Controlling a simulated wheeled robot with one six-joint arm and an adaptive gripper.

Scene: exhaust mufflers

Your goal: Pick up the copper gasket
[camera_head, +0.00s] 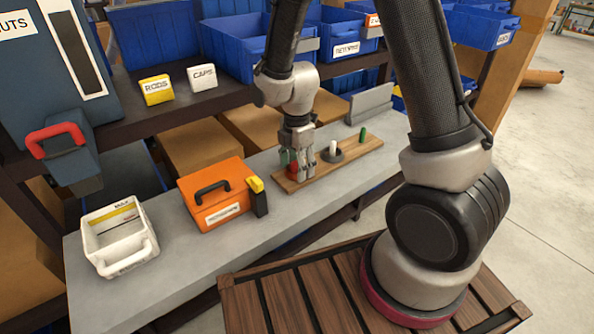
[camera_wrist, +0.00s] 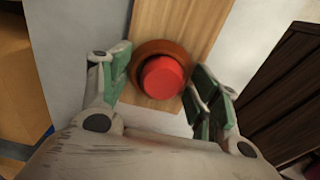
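The copper gasket (camera_wrist: 158,46) is a brown-orange ring around a red peg (camera_wrist: 165,77) in the wrist view, low on the wooden board (camera_wrist: 185,22). The peg's top partly covers it. In the head view the red peg (camera_head: 294,171) shows between my fingers at the board's (camera_head: 368,149) left end; the gasket is hard to make out there. My gripper (camera_head: 298,165) points down over the peg. In the wrist view my gripper (camera_wrist: 157,72) is open, with green-padded fingers on either side of the ring. A gap shows at the left finger; contact on the right is unclear.
A white peg (camera_head: 333,147) with a grey disc around its base and a green peg (camera_head: 363,134) stand on the same board, to the right. An orange toolbox (camera_head: 217,192) and a white bin (camera_head: 119,235) stand left on the grey bench. Blue bins (camera_head: 345,30) sit behind.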

